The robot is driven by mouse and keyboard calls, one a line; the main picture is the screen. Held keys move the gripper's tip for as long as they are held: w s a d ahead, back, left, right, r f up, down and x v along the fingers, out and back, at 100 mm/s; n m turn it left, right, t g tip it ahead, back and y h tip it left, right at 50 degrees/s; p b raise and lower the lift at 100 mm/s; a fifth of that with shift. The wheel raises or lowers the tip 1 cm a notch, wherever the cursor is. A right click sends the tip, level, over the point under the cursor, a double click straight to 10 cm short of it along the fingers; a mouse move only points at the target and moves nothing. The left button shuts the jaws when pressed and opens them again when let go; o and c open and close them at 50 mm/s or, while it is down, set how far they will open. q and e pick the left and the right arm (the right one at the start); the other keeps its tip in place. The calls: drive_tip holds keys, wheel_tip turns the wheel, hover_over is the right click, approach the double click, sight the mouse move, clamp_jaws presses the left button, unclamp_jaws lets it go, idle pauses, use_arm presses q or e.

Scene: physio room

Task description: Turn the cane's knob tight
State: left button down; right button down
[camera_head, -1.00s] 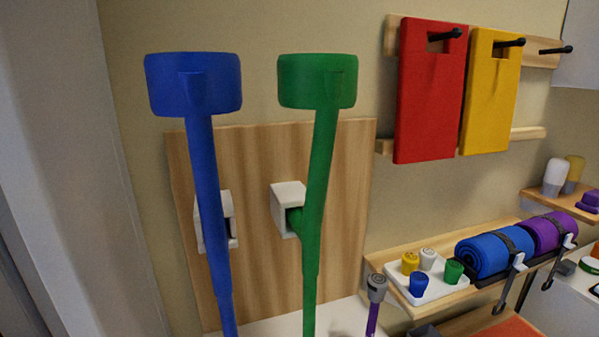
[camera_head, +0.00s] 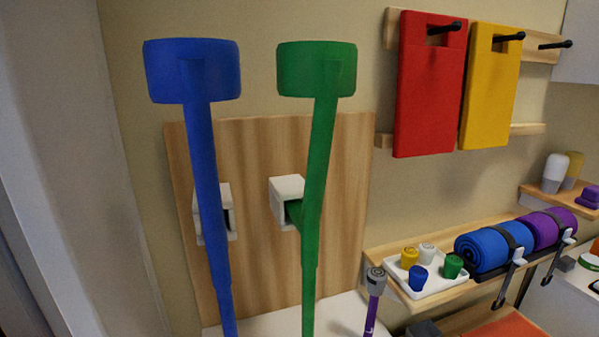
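A purple cane (camera_head: 370,317) with a grey knob (camera_head: 375,280) on top stands near the bottom of the head view, right of the green crutch. Only its upper end shows, with a small white mark on the shaft; the rest is cut off by the lower edge. How tight the knob sits cannot be told. Neither of my grippers is in view.
A blue crutch (camera_head: 205,180) and a green crutch (camera_head: 318,160) stand before a wooden panel (camera_head: 255,150) with white holders. Right of the cane, a shelf bears a white tray (camera_head: 440,286) of several small coloured caps and rolled mats (camera_head: 490,250). Red and yellow boards hang above.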

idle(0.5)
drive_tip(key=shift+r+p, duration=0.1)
drive_tip(key=shift+p, duration=0.25)
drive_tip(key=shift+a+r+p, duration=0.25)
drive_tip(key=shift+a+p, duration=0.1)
drive_tip(key=shift+p, duration=2.05)
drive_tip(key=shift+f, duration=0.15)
